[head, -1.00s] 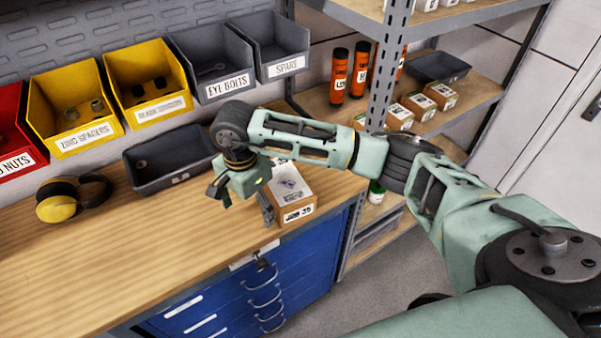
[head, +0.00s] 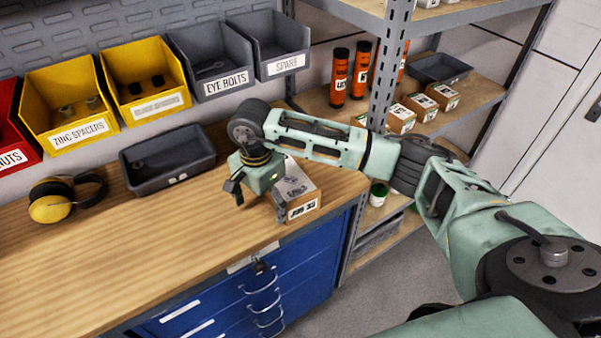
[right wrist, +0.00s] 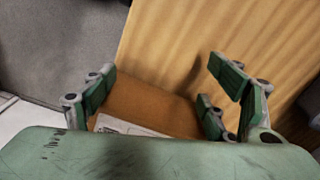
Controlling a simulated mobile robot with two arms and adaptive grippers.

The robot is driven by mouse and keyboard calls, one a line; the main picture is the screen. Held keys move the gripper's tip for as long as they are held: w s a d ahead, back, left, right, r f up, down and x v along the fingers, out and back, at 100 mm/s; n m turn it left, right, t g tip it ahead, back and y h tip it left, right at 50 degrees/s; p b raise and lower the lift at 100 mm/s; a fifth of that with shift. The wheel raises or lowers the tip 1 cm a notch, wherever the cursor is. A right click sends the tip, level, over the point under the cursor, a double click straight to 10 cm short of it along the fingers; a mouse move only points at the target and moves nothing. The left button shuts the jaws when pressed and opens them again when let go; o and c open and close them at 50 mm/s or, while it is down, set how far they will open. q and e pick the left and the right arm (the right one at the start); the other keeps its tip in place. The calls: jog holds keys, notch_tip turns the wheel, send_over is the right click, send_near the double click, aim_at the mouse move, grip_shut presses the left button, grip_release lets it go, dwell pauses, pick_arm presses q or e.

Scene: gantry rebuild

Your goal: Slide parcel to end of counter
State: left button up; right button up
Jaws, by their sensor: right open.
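The parcel (head: 311,201) is a brown cardboard box with a pale top label and a printed front label. It sits on the wooden counter (head: 130,255) near its right end. My right gripper (head: 259,204) is open and low at the parcel's left side, one finger near its front left corner. In the right wrist view the brown parcel (right wrist: 155,97) shows between the spread fingers, its white label partly cut off by my green gripper body. I cannot tell if the fingers touch it. My left gripper is not in view.
A dark tray (head: 128,173) and yellow earmuffs (head: 50,208) lie on the counter to the left. Labelled bins (head: 140,85) line the back. A metal shelf post (head: 384,80) stands beyond the counter's right end. Blue drawers (head: 215,315) are below. The front left counter is clear.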

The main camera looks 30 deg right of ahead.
aim_at(295, 168)
jog(key=shift+w+d+b, duration=0.6)
jog(key=shift+d+b, duration=0.1)
jog(key=shift+d, duration=1)
jog(key=shift+w+d+b, duration=0.55)
jog(key=shift+d+b, duration=0.1)
jog(key=shift+d, duration=1.1)
jog(key=shift+w+d+b, duration=0.6)
jog(key=shift+d+b, duration=0.1)
jog(key=shift+d, duration=1)
jog(key=shift+w+d+b, duration=0.25)
jog(key=shift+d, duration=0.5)
jog(key=shift+w+d+b, duration=0.2)
jog(key=shift+d+b, duration=0.05)
jog(key=shift+d, duration=0.45)
jog(key=shift+s+a, duration=0.3)
jog(key=shift+a, duration=0.65)
jog(key=shift+r, duration=0.15)
jog(key=shift+r+p, duration=3)
jog(key=shift+r, duration=1.9)
jog(key=shift+f, duration=0.1)
